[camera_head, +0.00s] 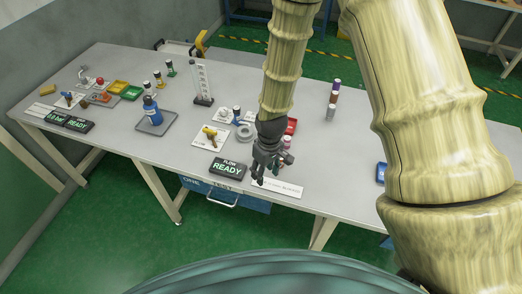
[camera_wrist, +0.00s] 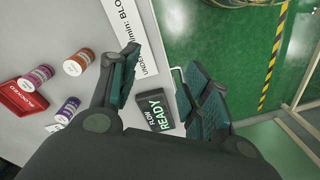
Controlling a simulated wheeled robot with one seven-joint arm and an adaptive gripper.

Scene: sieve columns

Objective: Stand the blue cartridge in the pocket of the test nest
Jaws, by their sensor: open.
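My gripper (camera_head: 264,175) is open and points down over the front edge of the table, beside the FLOW READY sign. In the wrist view my gripper (camera_wrist: 162,72) has its fingers spread with nothing between them. A small upright dark-blue piece (camera_head: 237,113), perhaps the blue cartridge, stands behind my gripper, by a pale plate (camera_head: 222,117) and a grey ring (camera_head: 244,132). I cannot tell which fixture is the test nest or see its pocket.
The FLOW READY sign (camera_head: 227,168) and a white label strip (camera_head: 283,189) lie at the front edge. A red BLOCKED tray (camera_wrist: 20,98) is near the cartridges. A blue bottle (camera_head: 152,112) stands on a grey tray at left.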

